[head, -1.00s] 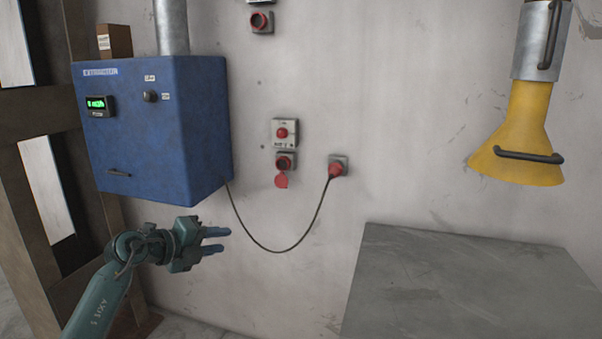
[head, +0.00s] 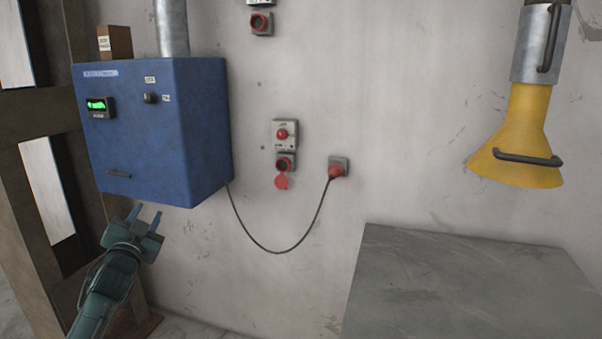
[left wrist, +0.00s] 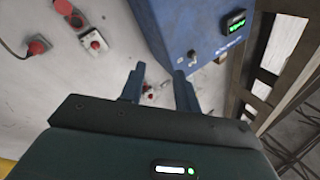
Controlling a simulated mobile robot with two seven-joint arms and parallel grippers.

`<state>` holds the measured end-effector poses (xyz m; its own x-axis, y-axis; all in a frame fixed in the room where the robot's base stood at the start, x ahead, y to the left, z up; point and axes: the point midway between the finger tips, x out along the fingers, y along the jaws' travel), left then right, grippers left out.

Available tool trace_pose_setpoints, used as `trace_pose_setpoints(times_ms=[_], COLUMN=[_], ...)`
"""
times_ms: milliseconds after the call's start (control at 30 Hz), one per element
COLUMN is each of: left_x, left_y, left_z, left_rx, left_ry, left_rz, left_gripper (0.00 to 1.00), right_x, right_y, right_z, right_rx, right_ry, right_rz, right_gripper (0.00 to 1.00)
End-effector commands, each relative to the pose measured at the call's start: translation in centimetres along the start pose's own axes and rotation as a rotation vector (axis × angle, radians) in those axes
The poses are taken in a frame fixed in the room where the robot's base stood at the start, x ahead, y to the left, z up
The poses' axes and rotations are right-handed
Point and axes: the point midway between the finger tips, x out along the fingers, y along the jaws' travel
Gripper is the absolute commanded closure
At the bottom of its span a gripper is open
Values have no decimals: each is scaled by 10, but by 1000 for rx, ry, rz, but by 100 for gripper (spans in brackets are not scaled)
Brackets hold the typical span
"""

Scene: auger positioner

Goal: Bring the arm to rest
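My left gripper (head: 146,215) is at the lower left of the head view, below the blue box. Its two blue fingers stand apart and point up and away, with nothing between them. The left wrist view also shows these open fingers (left wrist: 160,88), with the wall behind them and the blue box close on the right. The left arm (head: 105,290) reaches in from the bottom left. My right gripper is in neither view.
A blue extraction box (head: 155,130) hangs on the wall, its cable running to a red plug (head: 336,170). Red switches and sockets (head: 285,135) sit mid-wall. A yellow hood (head: 520,135) hangs at right above a grey table (head: 460,285). A wooden frame (head: 40,130) stands left.

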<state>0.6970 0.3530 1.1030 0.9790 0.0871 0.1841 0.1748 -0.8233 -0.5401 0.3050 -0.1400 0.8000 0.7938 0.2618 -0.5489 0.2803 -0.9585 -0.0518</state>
Motion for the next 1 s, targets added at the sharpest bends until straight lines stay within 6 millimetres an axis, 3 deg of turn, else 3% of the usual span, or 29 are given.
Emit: trace_pose_setpoints(times_ms=[233,300,467,567,667,800,900,1000], left_x=[-7,-30,-81,-123,-178,-273,-340,-395], left_y=[24,53,104,140,178,226,250,263], left_z=[44,60,85,100,114,124,121,113], left_rx=[-252,-243,-251,-265,-288,-344,-392,-438], left_ry=[-250,-267,-308,-343,-387,-464,-523,-575], left_rz=[95,134,214,275,344,446,507,550], left_gripper=[68,68,68,68,68,68,68,68], right_x=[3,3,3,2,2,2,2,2], right_y=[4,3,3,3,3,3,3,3], right_z=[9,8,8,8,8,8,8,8], right_rx=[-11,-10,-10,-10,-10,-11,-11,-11], right_ry=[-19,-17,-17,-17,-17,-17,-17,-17], right_rz=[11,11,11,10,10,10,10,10], right_gripper=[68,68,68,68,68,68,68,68])
